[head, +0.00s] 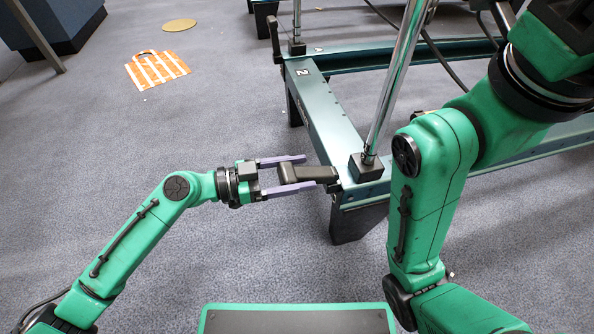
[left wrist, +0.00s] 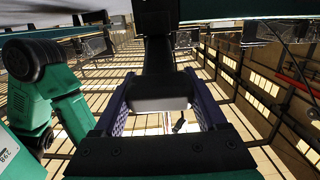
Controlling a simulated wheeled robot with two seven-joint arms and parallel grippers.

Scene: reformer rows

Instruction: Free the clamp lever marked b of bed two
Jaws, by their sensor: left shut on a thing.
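The bed frame (head: 325,115) is dark teal and carries a white figure 2 near its far left corner. A black clamp lever (head: 306,172) sticks out to the left from the near corner of the frame. My left gripper (head: 296,174) is shut on this lever, with one purple finger along each side. The left wrist view shows the lever (left wrist: 158,85) between the two fingers. No letter is readable on it. A second black lever (head: 275,38) stands upright at the far left corner. My right gripper is out of sight; only its arm shows.
A chrome post (head: 395,85) rises from a black block beside the held lever. An orange and white striped item (head: 157,69) and a tan disc (head: 180,25) lie on the grey carpet. A dark blue box (head: 55,22) stands far left. The left floor is mostly clear.

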